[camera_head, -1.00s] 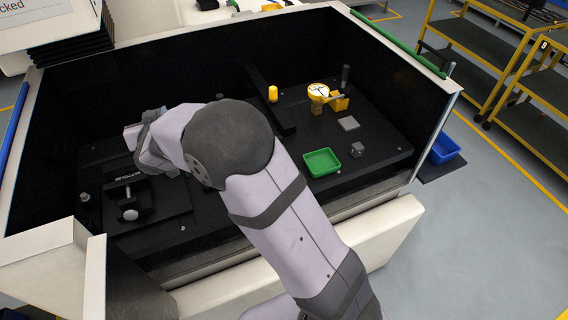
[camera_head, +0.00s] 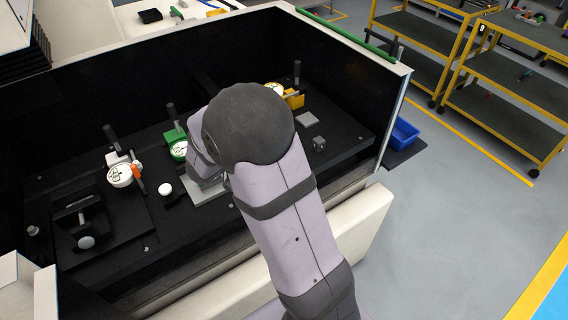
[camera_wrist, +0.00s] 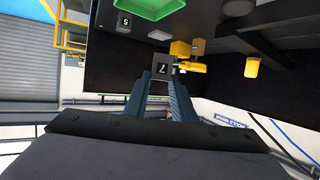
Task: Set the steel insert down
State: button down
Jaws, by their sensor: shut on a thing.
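My gripper (camera_wrist: 160,77) shows in the wrist view with its two fingers close around a small dark grey block marked 7 (camera_wrist: 163,68), which I take to be the steel insert. It is held off the table, with the bench area behind it. In the head view my arm hides the gripper and the held block. A second grey block, with a mark on its face (camera_wrist: 125,22), stands apart from the gripper; in the head view a grey cube (camera_head: 319,144) stands on the black table right of my arm.
A green tray (camera_wrist: 165,7) shows in the wrist view; my arm covers its place in the head view. A white dial gauge (camera_head: 121,174), a green-mounted gauge (camera_head: 178,149) and a black clamp fixture (camera_head: 80,216) stand to the left. Dark walls enclose the table.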

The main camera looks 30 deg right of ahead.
jog(key=shift+m+g+h, duration=0.3)
jog(key=shift+m+g, duration=0.4)
jog(key=shift+g, duration=0.1)
jog(key=shift+s+d+f, duration=0.3)
jog(key=shift+s+f, duration=0.2)
jog(key=shift+f, duration=1)
jog(key=shift+s+d+f, duration=0.3)
jog(key=shift+s+f, duration=0.15)
jog(key=shift+f, duration=1)
jog(key=shift+s+d+f, duration=0.3)
jog(key=shift+s+f, duration=0.2)
jog(key=shift+f, duration=1)
jog(key=shift+f, duration=0.15)
jog(key=c, duration=1.5)
grip_release()
jog(key=b+v, duration=0.1)
jog(key=v, duration=1.1)
jog(key=shift+b, duration=0.3)
